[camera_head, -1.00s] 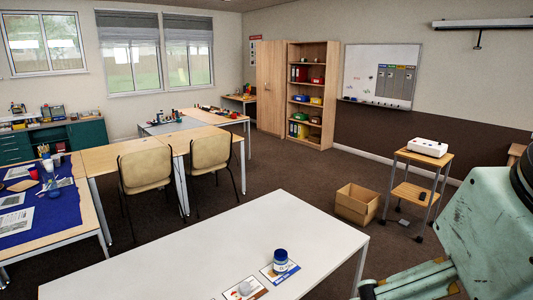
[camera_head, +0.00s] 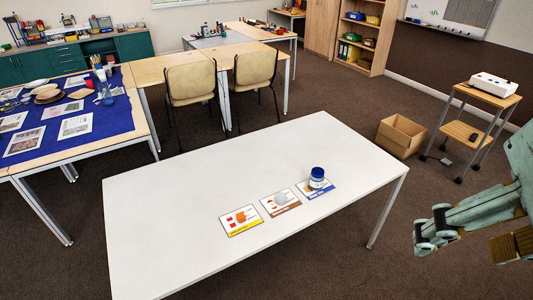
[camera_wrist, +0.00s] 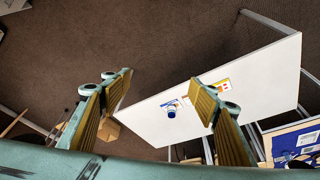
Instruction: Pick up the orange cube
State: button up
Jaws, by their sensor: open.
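A small orange cube (camera_head: 241,217) sits on a yellow-edged card (camera_head: 243,229) on the white table (camera_head: 170,215), in the head view. Beside it to the right are a card with a pale grey-white object (camera_head: 280,199) and a card with a blue-lidded jar (camera_head: 317,178). My gripper (camera_head: 467,242) is at the right edge of the head view, apart from the table and away from the cube. In the wrist view my gripper (camera_wrist: 165,88) is open and empty, its two padded fingers wide apart. The cube is too small there to tell clearly.
A cardboard box (camera_head: 400,136) and a small trolley (camera_head: 462,134) with a white device (camera_head: 495,86) stand beyond the table on the right. Two chairs (camera_head: 190,84) and a blue-covered table (camera_head: 100,125) are behind and to the left. Most of the white tabletop is clear.

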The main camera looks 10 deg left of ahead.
jog(key=c, duration=0.7)
jog(key=shift+w, duration=0.15)
